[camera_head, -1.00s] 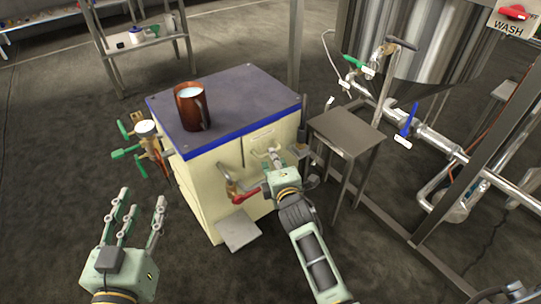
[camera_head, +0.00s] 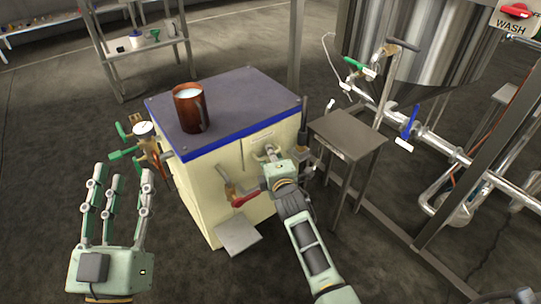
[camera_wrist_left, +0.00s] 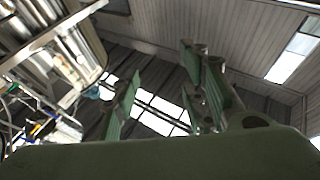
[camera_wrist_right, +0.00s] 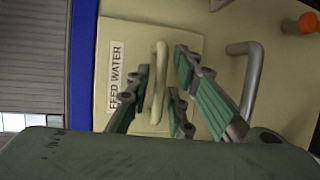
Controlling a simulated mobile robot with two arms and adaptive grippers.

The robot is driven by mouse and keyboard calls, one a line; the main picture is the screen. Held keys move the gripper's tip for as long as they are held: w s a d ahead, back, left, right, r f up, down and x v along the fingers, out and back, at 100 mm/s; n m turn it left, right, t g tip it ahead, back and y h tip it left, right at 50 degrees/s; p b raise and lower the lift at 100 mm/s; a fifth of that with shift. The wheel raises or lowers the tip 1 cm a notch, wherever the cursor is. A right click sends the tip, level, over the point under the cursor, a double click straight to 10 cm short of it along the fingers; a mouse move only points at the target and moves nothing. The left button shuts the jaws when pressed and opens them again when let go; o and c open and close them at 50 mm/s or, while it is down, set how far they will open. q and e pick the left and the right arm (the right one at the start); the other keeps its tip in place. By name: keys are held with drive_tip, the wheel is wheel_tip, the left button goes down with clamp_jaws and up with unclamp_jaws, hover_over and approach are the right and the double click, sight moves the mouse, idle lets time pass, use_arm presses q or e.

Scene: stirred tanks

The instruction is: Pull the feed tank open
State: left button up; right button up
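The feed tank (camera_head: 225,178) is a cream cabinet with a dark blue-edged top. Its front has a panel labelled FEED WATER with a pale looped handle; in the right wrist view, the panel (camera_wrist_right: 185,60) and handle (camera_wrist_right: 160,68) show close up. My right gripper (camera_head: 272,160) is at the panel. In the right wrist view its fingers (camera_wrist_right: 160,78) stand on both sides of the handle, with gaps visible, so it looks open around it. Contact cannot be told. My left gripper (camera_head: 118,182) is open and empty, left of the tank; its spread fingers (camera_wrist_left: 160,85) show in the left wrist view.
A copper mug (camera_head: 189,108) of white liquid stands on the tank top. A gauge with green-handled valves (camera_head: 143,145) is on the tank's left side, a red-handled valve (camera_head: 243,199) on its front. A small metal table (camera_head: 347,132) and large steel vessel piping are to the right.

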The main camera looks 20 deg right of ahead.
clamp_jaws()
idle(0.3)
